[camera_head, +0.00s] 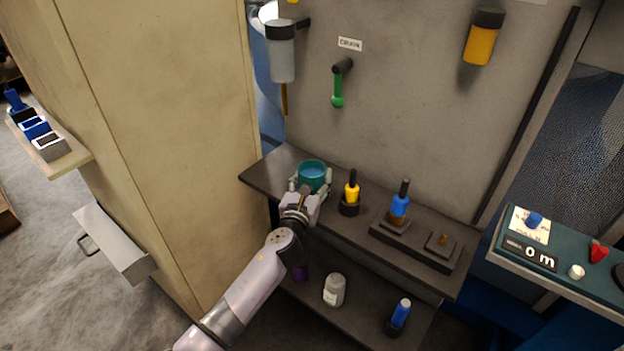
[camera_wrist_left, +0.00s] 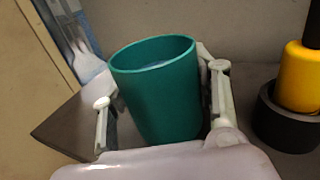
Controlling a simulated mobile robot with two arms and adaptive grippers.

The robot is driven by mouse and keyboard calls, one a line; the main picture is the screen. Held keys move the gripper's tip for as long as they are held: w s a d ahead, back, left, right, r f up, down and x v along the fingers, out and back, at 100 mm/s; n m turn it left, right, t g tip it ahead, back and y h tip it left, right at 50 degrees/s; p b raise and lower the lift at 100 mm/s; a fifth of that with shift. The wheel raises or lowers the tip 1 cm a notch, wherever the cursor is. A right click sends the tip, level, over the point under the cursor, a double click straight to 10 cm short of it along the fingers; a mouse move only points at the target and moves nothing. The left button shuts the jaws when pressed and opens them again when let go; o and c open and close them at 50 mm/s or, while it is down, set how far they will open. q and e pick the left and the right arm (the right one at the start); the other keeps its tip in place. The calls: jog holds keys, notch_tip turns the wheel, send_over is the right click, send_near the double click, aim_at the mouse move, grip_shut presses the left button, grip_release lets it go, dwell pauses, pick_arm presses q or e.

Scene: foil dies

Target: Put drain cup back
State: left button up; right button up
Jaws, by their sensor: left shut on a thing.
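The drain cup is a teal cup (camera_head: 312,170) at the left end of the upper shelf, with something pale blue inside. My left gripper (camera_head: 310,188) is shut on it, one finger on each side. In the left wrist view the cup (camera_wrist_left: 160,92) fills the middle and leans slightly, between the fingers of the left gripper (camera_wrist_left: 160,108). I cannot tell whether its base touches the shelf. A green-handled drain lever (camera_head: 338,92) hangs on the wall below a DRAIN label (camera_head: 350,44). My right gripper is not in view.
A yellow bottle in a black holder (camera_head: 350,195) stands close right of the cup. A blue bottle (camera_head: 400,204) stands farther right on the upper shelf (camera_head: 425,238). A clear container (camera_head: 282,60) hangs above left. The lower shelf holds a white jar (camera_head: 334,290) and a blue bottle (camera_head: 400,312).

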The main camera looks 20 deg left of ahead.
pick_arm(q)
jog(key=o, duration=1.3)
jog(key=shift+f, duration=0.1)
jog(key=shift+s, duration=0.1)
jog(key=s, duration=1.2)
jog(key=s+a+f+n+g, duration=0.1)
jog(key=s+f+n+g, duration=0.3)
jog(key=f, duration=0.7)
jog(key=s+a+f+n+g, duration=0.15)
jog(key=s+f+n, duration=0.3)
jog(key=f, duration=0.65)
jog(key=s+f+n+g, duration=0.3)
jog(key=f+n, duration=0.2)
jog(key=f, duration=0.6)
jog(key=s+f+n+g, duration=0.2)
jog(key=s+f+n, duration=0.4)
jog(key=s, duration=0.6)
jog(key=s+f+n+g, duration=0.3)
jog(key=s+f+n, duration=0.4)
jog(key=s, duration=0.5)
jog(key=s+a+f+n+g+h, duration=0.1)
jog(key=s+f+n+g, duration=0.2)
jog(key=s, duration=1)
notch_tip(320, 180, down, 5)
jog(key=shift+r+n+g+p, duration=0.15)
jog(key=shift+n+g+p, duration=0.15)
jog(key=shift+n, duration=1.45)
